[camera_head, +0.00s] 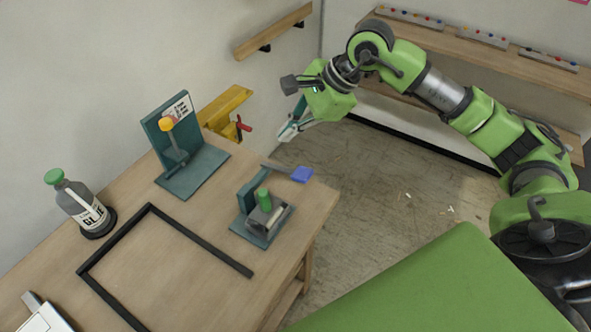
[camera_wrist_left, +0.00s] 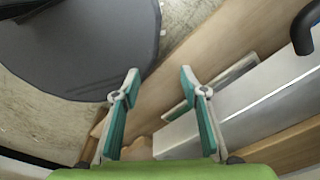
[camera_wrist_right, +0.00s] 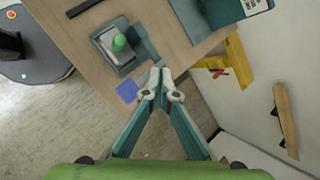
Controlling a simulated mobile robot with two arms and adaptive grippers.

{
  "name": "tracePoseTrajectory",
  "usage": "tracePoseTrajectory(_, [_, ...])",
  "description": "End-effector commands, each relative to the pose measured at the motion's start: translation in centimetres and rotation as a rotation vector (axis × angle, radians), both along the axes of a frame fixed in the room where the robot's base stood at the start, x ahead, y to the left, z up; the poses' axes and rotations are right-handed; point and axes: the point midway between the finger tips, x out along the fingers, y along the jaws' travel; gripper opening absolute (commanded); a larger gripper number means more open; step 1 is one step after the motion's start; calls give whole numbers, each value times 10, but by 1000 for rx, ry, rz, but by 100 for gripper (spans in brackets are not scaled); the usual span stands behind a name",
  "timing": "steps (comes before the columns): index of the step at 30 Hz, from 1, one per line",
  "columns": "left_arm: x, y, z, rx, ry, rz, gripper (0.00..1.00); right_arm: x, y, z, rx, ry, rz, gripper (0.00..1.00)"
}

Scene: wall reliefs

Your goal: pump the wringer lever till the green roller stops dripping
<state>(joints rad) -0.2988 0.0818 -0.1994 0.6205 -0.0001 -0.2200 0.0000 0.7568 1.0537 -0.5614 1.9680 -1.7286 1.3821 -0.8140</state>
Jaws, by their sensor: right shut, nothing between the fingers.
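The wringer stands near the right corner of the wooden table, with a teal base (camera_head: 246,230) and a small green roller (camera_head: 264,199) standing up from it. Its lever reaches out to the back right and ends in a blue paddle (camera_head: 302,175). The roller (camera_wrist_right: 118,43) and paddle (camera_wrist_right: 127,91) also show in the right wrist view; I cannot make out any drips. My right gripper (camera_wrist_right: 160,80) is shut and empty, apart from the paddle, beyond it in the head view. My left gripper (camera_wrist_left: 160,76) is open and empty, away from the wringer.
A teal stand with an orange knob (camera_head: 166,124), a glue bottle (camera_head: 84,212) and a black frame (camera_head: 196,238) are on the table (camera_head: 165,280). A yellow bracket (camera_head: 226,104) with a red handle is behind. Wall shelves (camera_head: 480,52) are at the back right. Open floor (camera_head: 390,190) lies right of the table.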

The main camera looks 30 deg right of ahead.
Motion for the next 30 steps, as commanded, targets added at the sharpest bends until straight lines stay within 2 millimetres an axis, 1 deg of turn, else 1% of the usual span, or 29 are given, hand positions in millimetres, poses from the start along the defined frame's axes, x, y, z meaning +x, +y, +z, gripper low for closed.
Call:
tracePoseTrajectory(1, [0,0,0,0,0,0,40,0,-5,0,-19,-1,-1,0])
tracePoseTrajectory(4, [0,0,0,0,0,0,40,0,-10,0,-37,0,-2,0])
tracePoseTrajectory(13, [-1,0,0,-1,1,0,40,0,-10,0,-35,0,-3,0])
tracePoseTrajectory(17, [-1,-1,-4,-1,1,0,40,-1,-10,-6,-35,1,-3,0])
tracePoseTrajectory(20, [-1,-1,-10,-2,1,0,40,-4,-12,-16,-36,3,-3,0])
tracePoseTrajectory(30, [-1,-3,-38,-3,2,0,40,-14,-18,-64,-35,2,-3,0])
